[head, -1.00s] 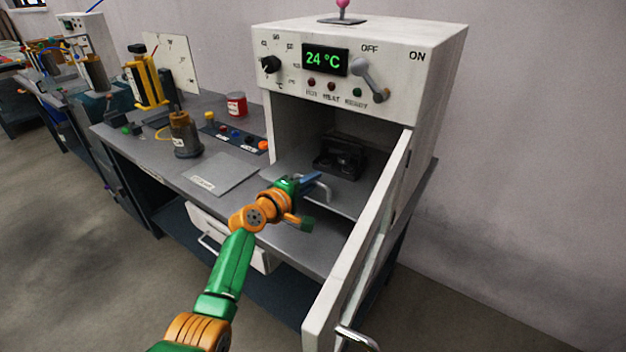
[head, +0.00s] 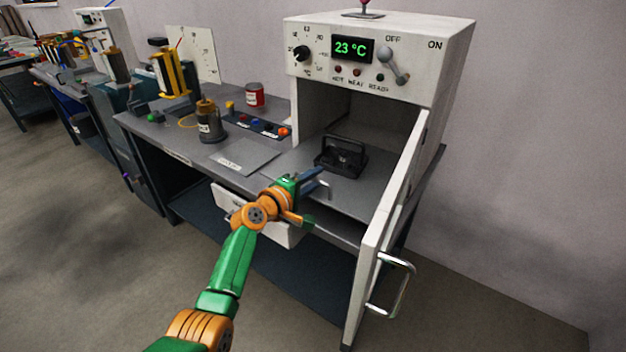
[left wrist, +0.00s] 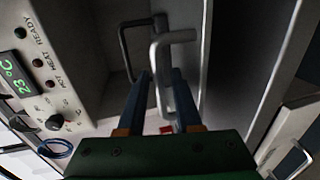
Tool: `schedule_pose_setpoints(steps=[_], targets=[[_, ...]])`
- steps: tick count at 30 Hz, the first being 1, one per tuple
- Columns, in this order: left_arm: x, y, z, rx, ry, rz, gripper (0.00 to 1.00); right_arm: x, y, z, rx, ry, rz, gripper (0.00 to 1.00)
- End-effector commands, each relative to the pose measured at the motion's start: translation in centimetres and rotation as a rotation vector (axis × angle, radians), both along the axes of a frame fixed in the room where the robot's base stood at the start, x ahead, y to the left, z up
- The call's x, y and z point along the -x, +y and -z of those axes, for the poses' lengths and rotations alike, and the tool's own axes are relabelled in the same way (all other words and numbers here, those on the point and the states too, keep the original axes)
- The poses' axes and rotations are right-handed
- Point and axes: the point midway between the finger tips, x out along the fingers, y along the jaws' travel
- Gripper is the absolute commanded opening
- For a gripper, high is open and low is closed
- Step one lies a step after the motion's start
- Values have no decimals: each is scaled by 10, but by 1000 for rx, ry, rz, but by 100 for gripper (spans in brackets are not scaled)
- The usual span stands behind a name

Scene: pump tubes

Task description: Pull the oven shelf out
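The oven (head: 385,50) stands on the bench with its door open to the right. Its grey shelf (head: 350,192) sticks out of the opening, with a black handled object (head: 340,157) on it. My left gripper (head: 312,181) is at the shelf's front handle. In the left wrist view, the pale bar of the shelf handle (left wrist: 172,38) runs down between the two blue fingers (left wrist: 160,88), which appear closed around it. The black object's handle (left wrist: 125,48) shows behind. My right gripper is out of view.
The open oven door (head: 388,235) with its metal handle stands right of the shelf. A white drawer (head: 285,236) is below the bench top. A flat grey plate (head: 243,157), a brown jar (head: 209,122) and a red can (head: 254,94) are to the left.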

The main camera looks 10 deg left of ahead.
Motion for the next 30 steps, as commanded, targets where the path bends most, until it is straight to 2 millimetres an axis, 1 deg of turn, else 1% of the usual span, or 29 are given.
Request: schedule_pose_setpoints(steps=[11, 14, 16, 21, 24, 27, 30], targets=[[2, 1, -1, 1, 1, 0, 45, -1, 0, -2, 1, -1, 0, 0], [11, 5, -5, 1, 0, 0, 45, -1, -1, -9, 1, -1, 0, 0], [21, 9, -8, 0, 0, -2, 45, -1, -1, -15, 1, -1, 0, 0], [46, 19, -12, -2, 0, -1, 45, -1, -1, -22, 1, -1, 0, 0], [58, 24, -13, -1, 1, -2, 45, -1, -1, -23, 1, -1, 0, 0], [64, 26, -14, 0, 1, 0, 45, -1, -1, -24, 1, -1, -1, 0], [65, 26, -14, 0, 1, 0, 45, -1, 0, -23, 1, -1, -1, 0]])
